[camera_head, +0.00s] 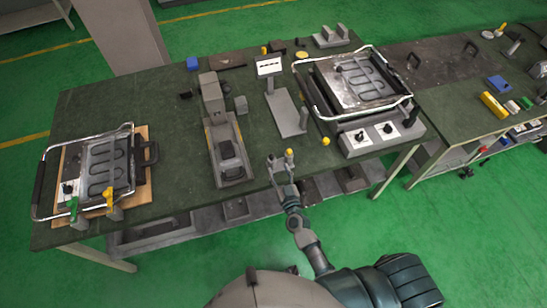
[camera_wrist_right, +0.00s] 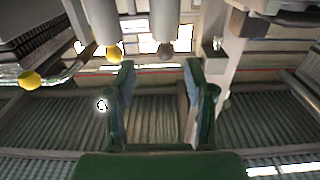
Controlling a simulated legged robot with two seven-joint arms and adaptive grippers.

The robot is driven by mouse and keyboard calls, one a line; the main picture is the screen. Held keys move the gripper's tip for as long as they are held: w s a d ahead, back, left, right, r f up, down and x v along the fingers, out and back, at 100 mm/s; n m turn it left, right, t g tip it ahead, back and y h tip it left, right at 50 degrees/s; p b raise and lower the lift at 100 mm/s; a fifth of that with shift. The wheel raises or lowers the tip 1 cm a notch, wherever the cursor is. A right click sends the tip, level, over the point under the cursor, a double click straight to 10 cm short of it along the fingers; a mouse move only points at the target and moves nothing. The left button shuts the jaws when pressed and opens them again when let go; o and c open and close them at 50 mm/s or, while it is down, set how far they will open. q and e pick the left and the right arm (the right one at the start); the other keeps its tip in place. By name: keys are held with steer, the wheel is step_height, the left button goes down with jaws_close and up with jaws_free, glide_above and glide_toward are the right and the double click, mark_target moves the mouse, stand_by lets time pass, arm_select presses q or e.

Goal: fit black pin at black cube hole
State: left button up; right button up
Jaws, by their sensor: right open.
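My right gripper (camera_head: 280,160) is at the front edge of the green-topped table, with its fingers apart. It also shows in the right wrist view (camera_wrist_right: 158,80), where the gap between its fingers looks empty. A small black block (camera_head: 185,95) lies on the table left of the grey upright fixture (camera_head: 211,95); it may be the black cube, but no hole can be made out. Small dark pieces (camera_head: 277,46) lie at the back edge; I cannot tell whether one is the black pin. My left gripper is out of view.
A heating-element press (camera_head: 360,85) stands at the right, and another flat unit (camera_head: 100,165) is at the left. A grey plate stand (camera_head: 286,112) is just beyond my right gripper. Yellow knobs (camera_head: 326,141) are close by.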

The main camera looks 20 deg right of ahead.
mark_target(272, 159)
steer(key=w, duration=0.1)
steer(key=w+a, duration=0.1)
steer(key=shift+w, duration=0.35)
steer(key=w, duration=0.4)
steer(key=shift+w+a+r, duration=0.1)
steer(key=shift+w, duration=0.15)
steer(key=shift+w+d, duration=0.2)
steer(key=c, duration=0.7)
steer(key=shift+a, duration=0.1)
jaws_close()
steer(key=shift+a, duration=0.15)
